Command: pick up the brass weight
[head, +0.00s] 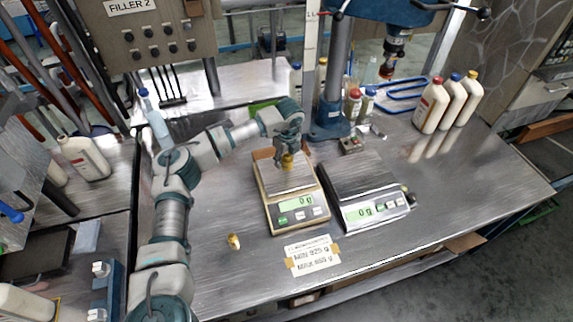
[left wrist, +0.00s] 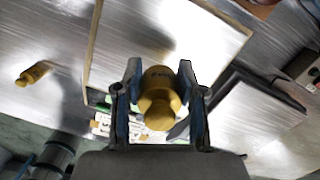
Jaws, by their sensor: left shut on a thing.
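The brass weight (head: 288,162) is between the fingers of my left gripper (head: 287,156), above the pan of the left scale (head: 297,213). In the left wrist view the weight (left wrist: 160,95) is clamped between both fingertips (left wrist: 159,72), its knob toward the camera. That scale's green display reads about zero; the gap between weight and pan is hard to judge. A second, smaller brass-coloured piece (head: 233,241) lies on the bench left of the scale, and shows in the left wrist view (left wrist: 35,73). My right gripper is not in view.
A second scale (head: 368,212) stands close on the right. A paper label (head: 313,255) lies in front of the scales. A blue press column (head: 331,120) stands behind them. White bottles (head: 431,106) stand at the back right. The bench's right front is clear.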

